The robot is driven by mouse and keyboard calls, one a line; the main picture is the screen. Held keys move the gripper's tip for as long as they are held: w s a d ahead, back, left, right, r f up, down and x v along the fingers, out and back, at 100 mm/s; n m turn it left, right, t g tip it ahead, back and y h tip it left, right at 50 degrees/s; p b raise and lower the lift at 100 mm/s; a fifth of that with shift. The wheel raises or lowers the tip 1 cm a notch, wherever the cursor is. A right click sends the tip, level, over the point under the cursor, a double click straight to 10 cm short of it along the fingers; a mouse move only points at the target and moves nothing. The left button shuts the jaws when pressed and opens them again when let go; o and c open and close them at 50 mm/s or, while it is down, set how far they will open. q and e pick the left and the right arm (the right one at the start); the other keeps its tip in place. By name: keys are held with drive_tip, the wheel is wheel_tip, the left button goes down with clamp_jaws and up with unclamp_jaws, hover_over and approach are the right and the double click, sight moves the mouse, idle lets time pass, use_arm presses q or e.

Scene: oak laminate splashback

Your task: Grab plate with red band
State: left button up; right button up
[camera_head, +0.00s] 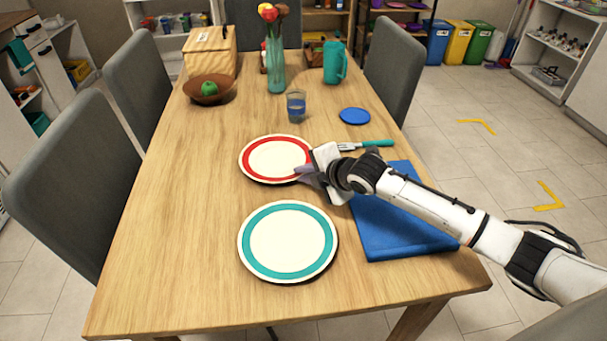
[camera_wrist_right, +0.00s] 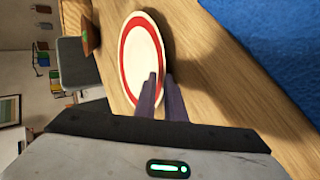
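The plate with the red band (camera_head: 275,158) lies on the wooden table, cream with a red ring. In the right wrist view the same plate (camera_wrist_right: 142,55) fills the upper middle. My right gripper (camera_head: 304,169) is at the plate's right edge. In the right wrist view its two dark fingers (camera_wrist_right: 162,78) are close together, one over the plate and one just outside, with the rim between them. The narrow gap looks closed on the rim; the contact itself is hidden. The plate looks flat, and I cannot tell whether it is lifted. My left gripper is not in view.
A teal-banded plate (camera_head: 287,241) lies in front. A blue mat (camera_head: 398,232) lies under my right arm. The table's left side is clear.

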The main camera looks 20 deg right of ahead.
drive_tip(key=shift+w+f, duration=0.2)
drive_tip(key=shift+w, duration=0.05)
drive_tip(key=shift+c, duration=0.5)
clamp_jaws()
drive_tip(key=shift+s+a, duration=0.1)
drive_tip(key=shift+a, duration=0.05)
